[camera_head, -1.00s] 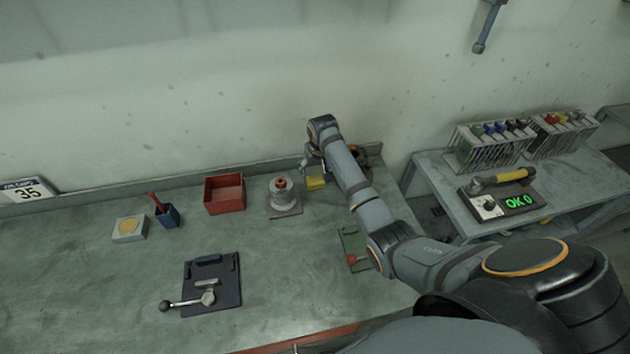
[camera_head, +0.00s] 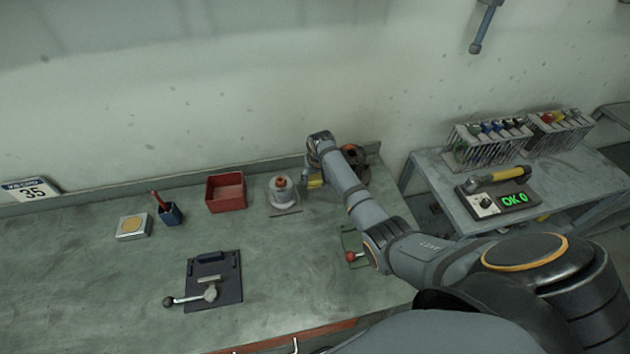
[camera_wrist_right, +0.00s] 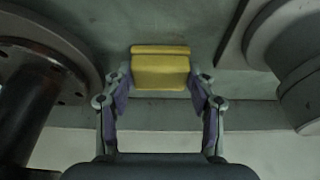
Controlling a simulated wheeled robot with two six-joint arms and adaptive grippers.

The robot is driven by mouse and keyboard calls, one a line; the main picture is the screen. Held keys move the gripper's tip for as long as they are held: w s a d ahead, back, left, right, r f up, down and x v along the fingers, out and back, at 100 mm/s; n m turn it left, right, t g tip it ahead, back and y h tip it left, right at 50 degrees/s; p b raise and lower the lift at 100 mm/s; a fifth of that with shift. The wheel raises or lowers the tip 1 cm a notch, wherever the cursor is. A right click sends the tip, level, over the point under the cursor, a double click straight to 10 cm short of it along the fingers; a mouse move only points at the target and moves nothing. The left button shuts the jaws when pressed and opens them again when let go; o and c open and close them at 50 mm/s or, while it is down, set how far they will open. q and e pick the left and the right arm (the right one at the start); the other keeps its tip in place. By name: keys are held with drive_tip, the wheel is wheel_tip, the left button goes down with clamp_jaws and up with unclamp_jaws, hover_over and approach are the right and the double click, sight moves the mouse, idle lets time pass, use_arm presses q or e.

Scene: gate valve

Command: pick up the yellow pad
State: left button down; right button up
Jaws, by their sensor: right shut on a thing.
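The yellow pad (camera_head: 315,184) is a small block near the back of the bench, partly covered by my right gripper (camera_head: 312,181) in the head view. In the right wrist view the yellow pad (camera_wrist_right: 160,67) sits between the two fingers of my right gripper (camera_wrist_right: 160,77), which is shut on its sides. The pad appears at or close to the bench surface; any gap beneath it cannot be told. My left gripper is in neither view.
A grey gate valve body (camera_head: 283,193) stands just left of the pad. A dark round flanged part (camera_head: 353,163) is close on its right.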

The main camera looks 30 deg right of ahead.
sight(315, 178)
wheel_tip(315, 178, up, 10)
drive_tip(key=b, duration=0.2)
idle(0.3)
